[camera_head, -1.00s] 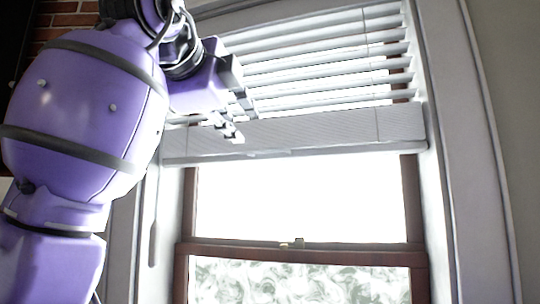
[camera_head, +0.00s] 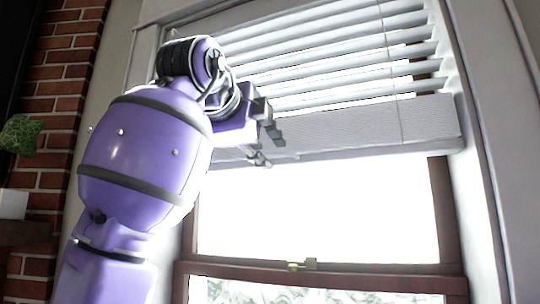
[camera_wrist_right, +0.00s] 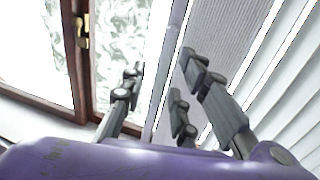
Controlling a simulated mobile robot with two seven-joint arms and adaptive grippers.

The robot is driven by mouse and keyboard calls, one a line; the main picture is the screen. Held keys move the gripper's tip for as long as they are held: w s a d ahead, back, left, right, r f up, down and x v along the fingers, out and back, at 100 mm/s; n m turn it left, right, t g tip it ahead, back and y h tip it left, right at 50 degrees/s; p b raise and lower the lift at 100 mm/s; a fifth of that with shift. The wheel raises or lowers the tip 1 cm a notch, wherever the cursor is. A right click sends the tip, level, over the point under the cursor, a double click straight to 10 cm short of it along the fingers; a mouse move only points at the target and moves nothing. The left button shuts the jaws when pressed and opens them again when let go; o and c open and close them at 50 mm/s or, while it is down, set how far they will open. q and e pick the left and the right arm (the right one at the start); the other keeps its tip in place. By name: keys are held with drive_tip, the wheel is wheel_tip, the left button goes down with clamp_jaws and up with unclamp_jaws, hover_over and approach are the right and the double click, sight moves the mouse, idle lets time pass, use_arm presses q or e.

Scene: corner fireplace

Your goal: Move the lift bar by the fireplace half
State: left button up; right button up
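The lift bar (camera_head: 350,132) is the wide, pale bottom rail of the white window blind. It hangs across the upper part of the window. My right gripper (camera_head: 264,143) is at the left part of the bar, by its lower edge. In the right wrist view, the gripper (camera_wrist_right: 158,95) has its dark fingers spread apart. The bar's ribbed face (camera_wrist_right: 222,40) lies behind the right-hand fingers, and its edge strip runs between the two sides. Contact cannot be told. My left gripper is out of view.
Blind slats (camera_head: 345,60) are stacked above the bar. The window's brown middle rail (camera_head: 370,281) with a brass latch (camera_head: 302,265) is below. A brick wall (camera_head: 62,110), a green plant (camera_head: 20,135) and a white block (camera_head: 12,204) are at the left.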

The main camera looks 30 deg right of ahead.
sight(268, 155)
drive_tip(key=shift+x, duration=1.45)
clamp_jaws()
